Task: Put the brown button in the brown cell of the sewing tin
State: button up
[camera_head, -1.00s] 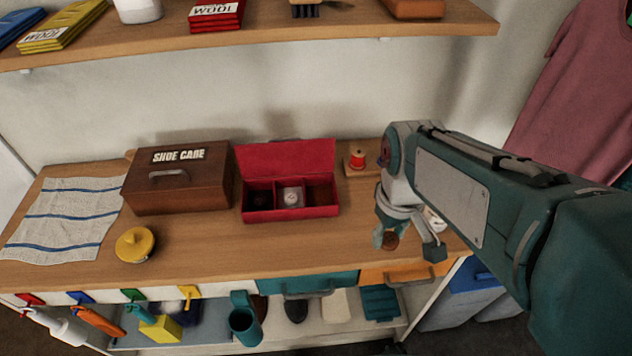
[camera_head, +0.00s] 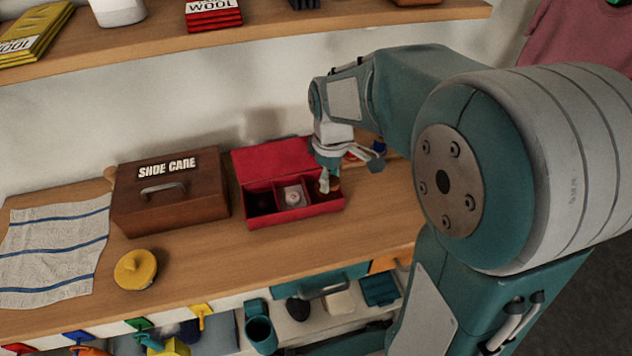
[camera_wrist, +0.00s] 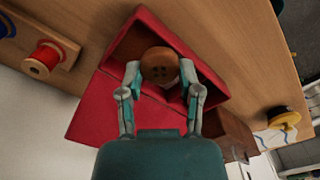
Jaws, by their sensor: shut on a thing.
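The sewing tin (camera_head: 268,221) is an open red box with a raised lid, on the wooden counter; it also shows in the wrist view (camera_wrist: 110,128). Its left cell looks dark, its middle cell (camera_head: 290,196) is light with a pale round thing in it, and its right cell is partly hidden by my gripper. My gripper (camera_head: 329,184) is over the right end of the tin. It is shut on the brown button (camera_wrist: 159,65), round with small holes, held between the fingertips in the wrist view. I cannot tell how far the button is above the cell floor.
A brown shoe care box (camera_head: 170,203) stands left of the tin. A yellow round lidded thing (camera_head: 135,270) and a striped cloth (camera_head: 52,245) lie further left. A red thread spool (camera_wrist: 42,59) is beside the tin. The counter in front of the tin is clear.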

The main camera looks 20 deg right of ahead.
send_over(319, 194)
jog(key=f, duration=0.3)
jog(key=s+f, duration=0.1)
jog(key=f, duration=0.1)
jog(key=shift+d, duration=0.3)
jog(key=shift+w+d+f, duration=0.2)
jog(key=shift+w+f, duration=0.2)
jog(key=shift+f, duration=0.1)
jog(key=f, duration=0.1)
jog(key=a+f, duration=0.1)
jog(key=f, duration=0.1)
jog(key=shift+w+a+f, duration=0.15)
jog(key=shift+a, duration=0.05)
jog(key=shift+d+f, duration=0.1)
jog(key=shift+d, duration=0.2)
jog(key=o, duration=0.5)
jog(key=shift+d, duration=0.1)
jog(key=shift+a, duration=0.2)
